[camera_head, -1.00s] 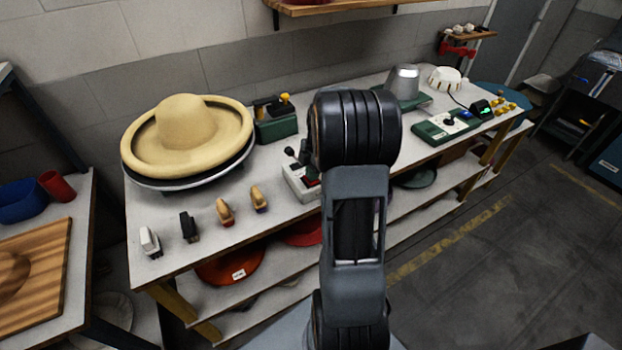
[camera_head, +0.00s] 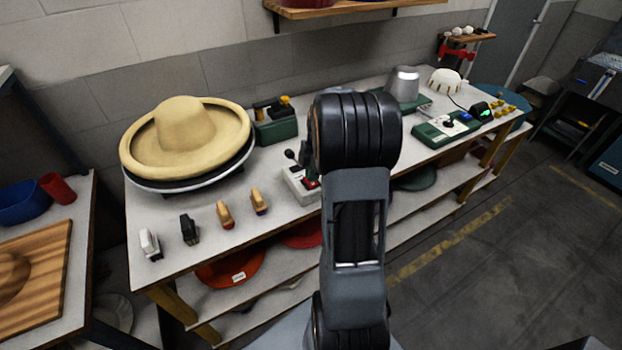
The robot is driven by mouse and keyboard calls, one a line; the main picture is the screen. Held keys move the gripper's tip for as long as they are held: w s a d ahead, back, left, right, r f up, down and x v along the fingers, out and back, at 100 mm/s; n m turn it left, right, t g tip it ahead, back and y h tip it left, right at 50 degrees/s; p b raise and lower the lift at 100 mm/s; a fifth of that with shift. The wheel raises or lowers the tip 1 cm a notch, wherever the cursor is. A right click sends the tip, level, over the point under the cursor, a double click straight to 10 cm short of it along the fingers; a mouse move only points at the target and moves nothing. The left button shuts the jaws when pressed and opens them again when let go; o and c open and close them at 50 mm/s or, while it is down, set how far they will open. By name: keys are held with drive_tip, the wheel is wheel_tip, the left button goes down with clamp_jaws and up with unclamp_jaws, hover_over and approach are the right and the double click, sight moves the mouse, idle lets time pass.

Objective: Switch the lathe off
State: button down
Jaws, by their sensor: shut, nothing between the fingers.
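A tan wide-brimmed hat (camera_head: 182,130) lies on a round dark platter with a pale rim (camera_head: 190,188) at the back left of the bench. No part is labelled as the lathe. A small pale control box (camera_head: 297,186) stands right of the hat, with a black ball-topped lever (camera_head: 290,155) and red and green parts on its front. My arm covers its right side. A dark part just above the box, at my arm's left edge, seems to be my gripper (camera_head: 306,156). It is shut and empty, mostly hidden behind my arm; contact with the box cannot be told.
Several small brushes (camera_head: 225,214) stand along the bench's front left. A green box (camera_head: 275,127) stands behind the hat's right side. A green control panel (camera_head: 440,130) and a metal hat form (camera_head: 404,84) stand at the right. The floor (camera_head: 480,270) at right is mostly clear.

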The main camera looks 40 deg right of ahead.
sight(314, 183)
drive_tip(key=shift+r+p, duration=1.65)
drive_tip(key=shift+r, duration=1.2)
drive_tip(key=shift+m, duration=0.9)
drive_tip(key=shift+s+f+m, duration=0.1)
drive_tip(key=shift+f+m, duration=0.15)
drive_tip(key=shift+m, duration=0.85)
drive_tip(key=m, duration=0.1)
drive_tip(key=s+m, duration=0.1)
drive_tip(key=m, duration=0.1)
drive_tip(key=s+a+m, duration=0.1)
drive_tip(key=m, duration=0.1)
drive_tip(key=shift+a+f, duration=0.1)
drive_tip(key=shift+f, duration=0.2)
drive_tip(key=s+a+r+m+t+h, duration=0.1)
drive_tip(key=s+a+r+m+t, duration=0.1)
drive_tip(key=s+a+r, duration=0.3)
drive_tip(key=s+a+r+m+t, duration=0.2)
drive_tip(key=s+a+r+m, duration=0.3)
drive_tip(key=a, duration=0.9)
drive_tip(key=shift+m+h, duration=0.3)
drive_tip(key=shift+h, duration=0.1)
